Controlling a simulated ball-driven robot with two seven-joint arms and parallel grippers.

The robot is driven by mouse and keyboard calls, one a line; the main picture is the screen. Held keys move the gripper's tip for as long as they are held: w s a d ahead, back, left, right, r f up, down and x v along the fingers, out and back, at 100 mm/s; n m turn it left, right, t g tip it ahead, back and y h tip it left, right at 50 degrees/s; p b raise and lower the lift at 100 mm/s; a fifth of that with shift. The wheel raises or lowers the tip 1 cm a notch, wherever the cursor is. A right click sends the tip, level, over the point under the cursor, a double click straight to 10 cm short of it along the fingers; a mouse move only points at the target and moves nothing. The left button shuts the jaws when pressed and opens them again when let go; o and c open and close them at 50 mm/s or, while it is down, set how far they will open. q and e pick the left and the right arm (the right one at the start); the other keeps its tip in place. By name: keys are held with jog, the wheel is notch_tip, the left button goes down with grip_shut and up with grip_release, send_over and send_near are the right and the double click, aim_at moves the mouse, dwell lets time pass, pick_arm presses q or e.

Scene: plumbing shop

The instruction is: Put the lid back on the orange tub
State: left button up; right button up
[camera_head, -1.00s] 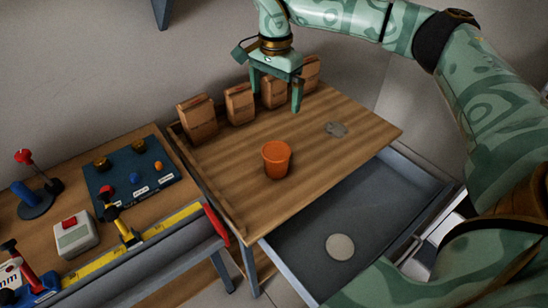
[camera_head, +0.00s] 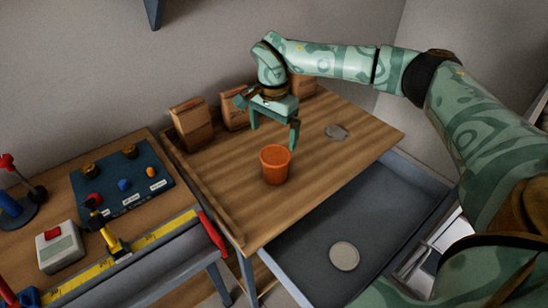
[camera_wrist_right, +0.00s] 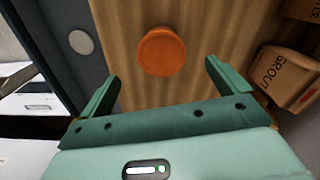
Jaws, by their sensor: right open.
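The orange tub (camera_head: 276,168) stands upright on the wooden tabletop. It also shows in the right wrist view (camera_wrist_right: 162,52), beyond and between the fingers. I cannot tell clearly how its top is closed or open. A pale round disc that looks like a lid (camera_head: 344,256) lies flat in the open grey drawer (camera_head: 300,246); it shows in the right wrist view too (camera_wrist_right: 81,42). My right gripper (camera_head: 274,135) is open and empty, above the table just behind the tub, with its fingers pointing down (camera_wrist_right: 162,74). My left gripper is out of view.
Several brown paper bags (camera_head: 191,123) stand along the table's back edge; one is marked GROUT (camera_wrist_right: 285,78). A tool-covered bench (camera_head: 60,210) adjoins at left. The tabletop in front of the tub is clear.

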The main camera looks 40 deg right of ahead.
aim_at(273, 156)
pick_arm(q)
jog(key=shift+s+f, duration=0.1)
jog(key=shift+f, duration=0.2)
pick_arm(e)
jog(key=shift+f, duration=0.95)
notch_tip(273, 156, down, 6)
jog(key=shift+w+r+b, duration=0.1)
jog(key=shift+r+b, duration=0.15)
jog(key=shift+b, duration=1)
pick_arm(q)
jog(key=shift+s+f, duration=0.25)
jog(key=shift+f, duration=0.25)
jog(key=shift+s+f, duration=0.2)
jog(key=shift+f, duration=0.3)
pick_arm(e)
jog(key=shift+r, duration=0.15)
jog(key=c, duration=1)
jog(key=shift+c, duration=0.2)
jog(key=shift+r, duration=0.1)
